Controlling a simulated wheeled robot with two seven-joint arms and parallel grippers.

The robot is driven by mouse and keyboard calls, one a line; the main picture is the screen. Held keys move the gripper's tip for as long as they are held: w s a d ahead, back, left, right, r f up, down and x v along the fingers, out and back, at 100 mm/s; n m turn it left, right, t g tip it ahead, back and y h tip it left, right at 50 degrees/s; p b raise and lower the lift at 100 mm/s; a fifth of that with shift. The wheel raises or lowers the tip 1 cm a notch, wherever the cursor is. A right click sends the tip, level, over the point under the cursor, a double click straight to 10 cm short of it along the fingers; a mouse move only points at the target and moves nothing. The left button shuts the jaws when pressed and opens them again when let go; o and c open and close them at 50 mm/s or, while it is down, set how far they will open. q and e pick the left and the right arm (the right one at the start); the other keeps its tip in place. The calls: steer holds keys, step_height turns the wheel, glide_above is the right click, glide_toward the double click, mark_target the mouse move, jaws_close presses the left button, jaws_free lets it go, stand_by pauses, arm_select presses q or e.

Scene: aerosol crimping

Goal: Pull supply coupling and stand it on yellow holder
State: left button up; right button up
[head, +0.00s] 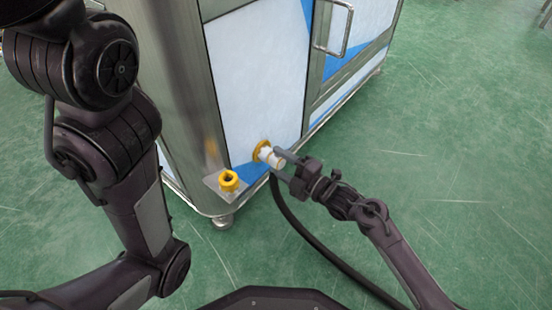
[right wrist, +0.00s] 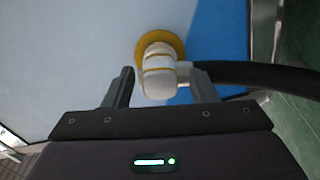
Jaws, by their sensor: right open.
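The supply coupling (head: 271,157) is white with a yellow band and sits at the yellow port ring (head: 261,149) on the cabinet's lower panel. It also shows in the right wrist view (right wrist: 158,76), with a black hose (right wrist: 250,75) leaving it to the right. My right gripper (head: 279,164) is open at the coupling, with one finger on each side of it; I cannot tell whether they touch. The yellow holder (head: 229,181) is a ring on a small metal shelf at the cabinet's lower corner, and it looks empty. My left gripper is out of view.
The steel cabinet (head: 255,75) has white and blue panels and a door handle (head: 333,28). The hose (head: 318,243) hangs from the coupling and runs across the green floor (head: 470,170) under my right arm. The floor to the right is clear.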

mark_target(283, 165)
stand_by(0.4)
jaws_close()
steer(key=shift+p+v, duration=1.55)
steer(key=shift+v, duration=1.5)
